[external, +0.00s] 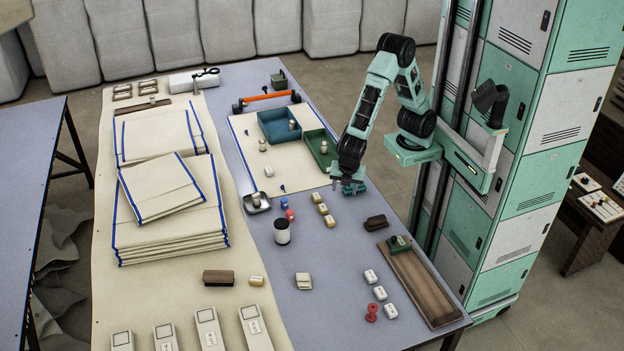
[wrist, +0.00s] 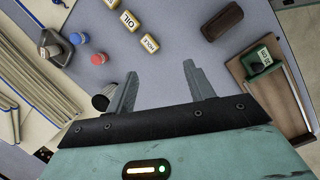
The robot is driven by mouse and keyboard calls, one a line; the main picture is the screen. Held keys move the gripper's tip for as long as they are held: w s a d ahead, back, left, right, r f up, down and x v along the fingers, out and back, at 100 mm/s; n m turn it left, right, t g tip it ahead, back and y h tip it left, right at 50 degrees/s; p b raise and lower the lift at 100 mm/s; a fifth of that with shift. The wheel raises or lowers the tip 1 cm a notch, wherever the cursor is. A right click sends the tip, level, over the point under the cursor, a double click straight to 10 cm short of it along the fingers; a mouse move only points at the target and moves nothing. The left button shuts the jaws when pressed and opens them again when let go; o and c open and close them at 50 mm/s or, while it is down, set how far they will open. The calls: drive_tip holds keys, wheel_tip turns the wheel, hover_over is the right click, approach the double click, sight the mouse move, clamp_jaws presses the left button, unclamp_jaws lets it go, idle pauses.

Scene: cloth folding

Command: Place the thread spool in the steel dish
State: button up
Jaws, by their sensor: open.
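The steel dish (external: 257,203) is small and square-looking, beside the cream cloth on the grey table; a small pale item seems to be in it. It also shows at the upper left of the wrist view (wrist: 62,50). I cannot tell surely which thing is the thread spool. A small red double-ended piece (external: 372,312) lies near the front right. My gripper (external: 348,188) is above the table, right of the dish and apart from it. Its fingers (wrist: 162,75) are open with nothing between them.
Small blue (external: 284,204) and red (external: 290,215) cylinders stand near the dish. Yellow labelled blocks (external: 323,209) lie between them and my gripper. A dark brush (external: 376,222) and a wooden tray (external: 420,287) are at the right. Folded cloths (external: 170,190) fill the left.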

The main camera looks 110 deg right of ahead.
drive_tip(key=s+a+r+m+y, duration=0.1)
drive_tip(key=s+r+m, duration=0.1)
drive_tip(key=s, duration=0.8)
drive_tip(key=s+a+r+m+y, duration=0.1)
drive_tip(key=s+r+m+y, duration=0.1)
drive_tip(key=s, duration=0.7)
drive_tip(key=shift+s+a+r, duration=0.25)
drive_tip(key=shift+s+r, duration=0.1)
drive_tip(key=shift+r, duration=0.05)
